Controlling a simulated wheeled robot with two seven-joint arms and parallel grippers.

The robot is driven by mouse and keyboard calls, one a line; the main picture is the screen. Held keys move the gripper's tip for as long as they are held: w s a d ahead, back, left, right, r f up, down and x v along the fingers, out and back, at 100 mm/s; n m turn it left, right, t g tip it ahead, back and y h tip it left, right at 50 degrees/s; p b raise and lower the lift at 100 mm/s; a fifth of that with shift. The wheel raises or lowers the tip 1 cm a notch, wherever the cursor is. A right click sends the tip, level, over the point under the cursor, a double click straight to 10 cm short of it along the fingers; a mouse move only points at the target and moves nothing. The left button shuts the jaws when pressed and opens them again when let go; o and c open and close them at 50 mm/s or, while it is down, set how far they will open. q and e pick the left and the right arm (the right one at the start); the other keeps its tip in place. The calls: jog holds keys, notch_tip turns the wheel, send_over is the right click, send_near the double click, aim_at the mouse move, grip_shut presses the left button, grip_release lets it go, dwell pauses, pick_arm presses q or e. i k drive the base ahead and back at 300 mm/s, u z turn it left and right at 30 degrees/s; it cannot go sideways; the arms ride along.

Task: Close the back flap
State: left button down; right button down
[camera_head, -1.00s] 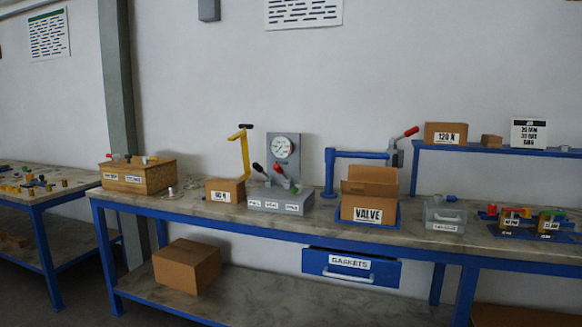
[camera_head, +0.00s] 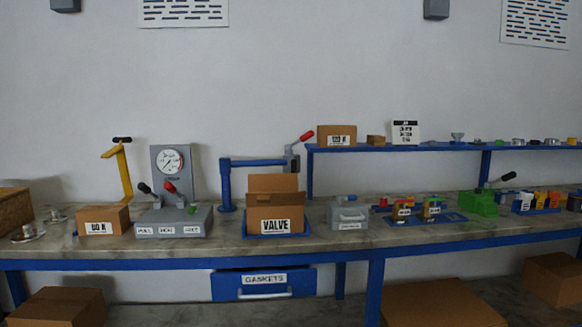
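The cardboard box labelled VALVE (camera_head: 276,212) stands in a blue tray (camera_head: 244,231) on the workbench, near the middle of the view. Its back flap (camera_head: 273,183) stands up above the rear edge. The box's other flaps and its inside are hard to make out at this distance. Neither of my grippers is in the head view.
Left of the box are a grey lever unit (camera_head: 174,222), a gauge panel (camera_head: 172,175) and a small carton (camera_head: 103,219). A grey case (camera_head: 348,215) stands to its right. A blue pipe arm (camera_head: 252,163) rises behind it.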

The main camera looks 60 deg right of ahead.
aim_at(289, 182)
jog(key=z, duration=0.85)
jog(key=i, duration=1.2)
jog(key=z, duration=1.3)
